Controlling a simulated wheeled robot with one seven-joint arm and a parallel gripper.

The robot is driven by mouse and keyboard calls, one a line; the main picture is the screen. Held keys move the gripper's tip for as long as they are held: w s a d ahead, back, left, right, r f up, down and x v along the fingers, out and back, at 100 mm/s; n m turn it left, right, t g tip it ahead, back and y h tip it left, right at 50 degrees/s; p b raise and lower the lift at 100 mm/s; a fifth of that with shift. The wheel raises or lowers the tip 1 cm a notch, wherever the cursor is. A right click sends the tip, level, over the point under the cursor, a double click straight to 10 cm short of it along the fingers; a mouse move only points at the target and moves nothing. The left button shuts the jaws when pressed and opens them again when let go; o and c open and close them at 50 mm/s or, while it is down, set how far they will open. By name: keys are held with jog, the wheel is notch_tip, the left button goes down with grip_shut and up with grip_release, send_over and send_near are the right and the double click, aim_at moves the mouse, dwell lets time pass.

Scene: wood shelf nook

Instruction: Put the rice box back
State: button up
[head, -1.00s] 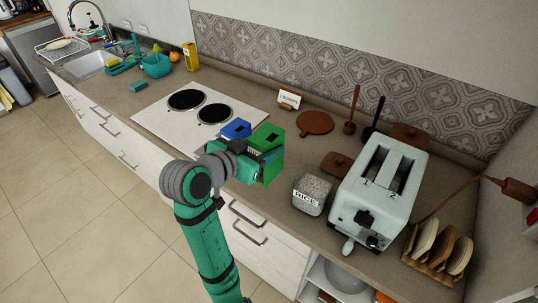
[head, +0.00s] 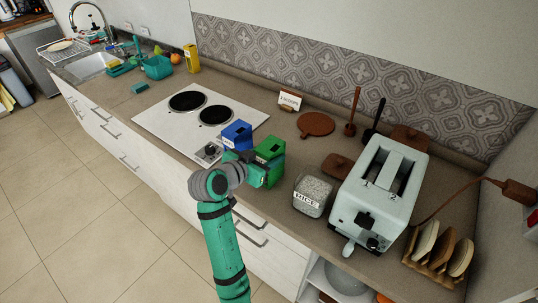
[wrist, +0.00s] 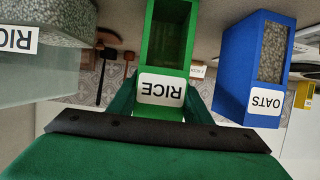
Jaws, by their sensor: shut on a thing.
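The green rice box (head: 270,149) stands upright near the front of the counter, between a blue box and a clear canister. In the wrist view, which is upside down, the green box (wrist: 168,60) shows its white RICE label and an open or clear front window. My gripper (head: 255,166) is shut on the green box, with a finger on each side of it in the wrist view (wrist: 160,104). I cannot tell whether its base touches the counter. The clear canister (head: 313,189), also labelled RICE, holds pale grains.
The blue OATS box (head: 237,134) stands close on the left, by the cooktop (head: 190,122). A pale toaster (head: 378,195) stands right of the canister. Behind are a small sign (head: 290,99), a round wooden board (head: 316,124) and a brown lid (head: 337,165). The counter's front edge is close.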

jog(key=o, duration=1.4)
jog(key=shift+f, duration=0.1)
jog(key=shift+s+a+r, duration=0.1)
jog(key=shift+a+r, duration=0.1)
jog(key=shift+r, duration=0.05)
jog(key=v, duration=1.1)
jog(key=shift+s+r, duration=0.15)
jog(key=shift+s, duration=0.1)
